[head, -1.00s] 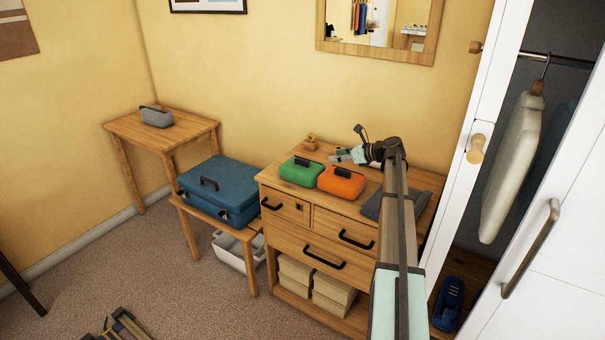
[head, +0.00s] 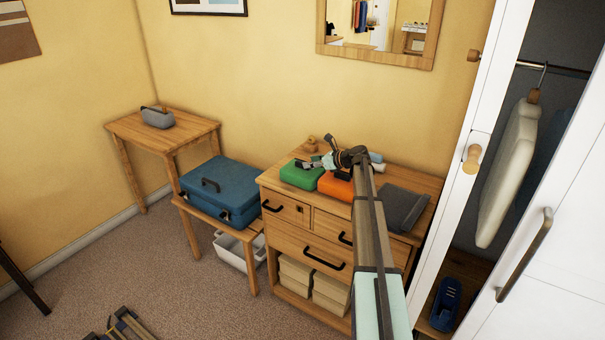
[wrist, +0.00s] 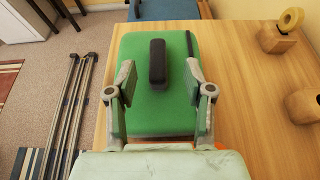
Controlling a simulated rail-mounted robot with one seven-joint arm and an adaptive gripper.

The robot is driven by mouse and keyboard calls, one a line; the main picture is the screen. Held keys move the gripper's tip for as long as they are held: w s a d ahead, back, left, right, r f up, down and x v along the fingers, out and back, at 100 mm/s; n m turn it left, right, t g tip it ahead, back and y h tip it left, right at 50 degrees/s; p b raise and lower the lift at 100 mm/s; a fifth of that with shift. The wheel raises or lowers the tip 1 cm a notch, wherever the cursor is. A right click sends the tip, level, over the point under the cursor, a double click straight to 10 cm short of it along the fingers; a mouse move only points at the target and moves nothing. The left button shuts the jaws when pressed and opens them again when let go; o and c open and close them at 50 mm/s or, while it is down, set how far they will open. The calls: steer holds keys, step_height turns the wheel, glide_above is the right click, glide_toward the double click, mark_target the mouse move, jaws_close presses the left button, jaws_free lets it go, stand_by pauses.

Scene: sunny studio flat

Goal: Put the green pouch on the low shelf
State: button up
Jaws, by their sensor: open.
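The green pouch (head: 300,175) lies on top of the wooden dresser, at its left end. In the wrist view the green pouch (wrist: 158,115) has a black handle (wrist: 157,62) on its upper face. My gripper (head: 310,164) is over the green pouch in the head view. In the wrist view my gripper (wrist: 158,92) is open, its fingers on either side of the handle and apart from it. The low shelf is probably the bottom opening of the dresser (head: 268,284), holding cream boxes, but I cannot tell for sure.
An orange pouch (head: 335,187) sits right beside the green one. A dark folded cloth (head: 403,207) lies at the dresser's right. A blue suitcase (head: 220,187) rests on a low bench, with a white basket (head: 232,252) beneath. A wooden holder (wrist: 302,104) stands near the pouch.

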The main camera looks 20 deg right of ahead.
mark_target(302, 162)
steer(key=p+x, duration=0.2)
steer(key=x, duration=0.3)
steer(key=shift+s+f, duration=0.1)
jaws_close()
